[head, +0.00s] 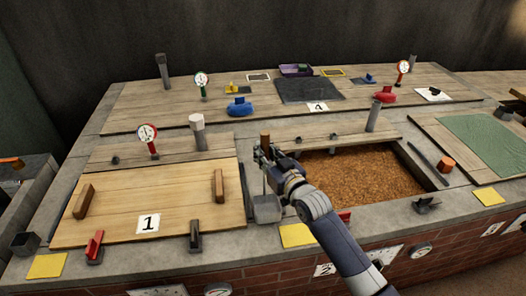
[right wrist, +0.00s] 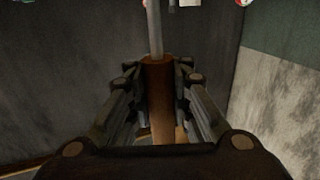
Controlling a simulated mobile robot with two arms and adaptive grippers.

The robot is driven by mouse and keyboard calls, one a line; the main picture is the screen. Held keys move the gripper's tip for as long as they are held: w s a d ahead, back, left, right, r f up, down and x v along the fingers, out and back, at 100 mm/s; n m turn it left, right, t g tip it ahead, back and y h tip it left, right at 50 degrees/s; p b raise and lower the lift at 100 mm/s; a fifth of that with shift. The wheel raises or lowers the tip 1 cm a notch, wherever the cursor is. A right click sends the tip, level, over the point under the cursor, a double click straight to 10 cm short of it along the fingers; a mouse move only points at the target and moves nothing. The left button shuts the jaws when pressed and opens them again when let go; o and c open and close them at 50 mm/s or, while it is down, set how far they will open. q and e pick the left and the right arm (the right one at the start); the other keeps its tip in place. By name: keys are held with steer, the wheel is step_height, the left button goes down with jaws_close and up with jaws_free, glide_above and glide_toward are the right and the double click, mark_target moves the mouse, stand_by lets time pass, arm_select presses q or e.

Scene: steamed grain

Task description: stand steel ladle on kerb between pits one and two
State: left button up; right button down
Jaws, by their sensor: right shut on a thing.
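My right gripper (head: 268,157) is shut on the steel ladle by its brown wooden handle (head: 265,139). The handle also shows between the fingers in the right wrist view (right wrist: 157,85), with the metal shaft (right wrist: 154,28) running out beyond it. In the head view the ladle is upright, with its grey bowl (head: 268,209) at the bottom. The bowl is over the concrete kerb (head: 254,183) between the covered pit one (head: 120,200) and the open pit (head: 370,172) of brown grain. I cannot tell whether the bowl touches the kerb. My left gripper is not in view.
Two wooden bars (head: 219,187) are fixed on pit one's lid. A red clip (head: 94,246), a black clip (head: 195,237) and a yellow pad (head: 297,235) lie along the front edge. A white-topped post (head: 197,132) and a gauge (head: 149,137) stand behind pit one.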

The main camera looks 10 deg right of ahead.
steer(key=shift+f, duration=0.15)
steer(key=c, duration=1.4)
jaws_free()
steer(key=shift+f, duration=0.1)
steer(key=shift+c, duration=0.2)
steer(key=shift+r, duration=0.3)
steer(key=v, duration=1.2)
steer(key=shift+f, duration=0.15)
steer(key=shift+s+f, duration=0.1)
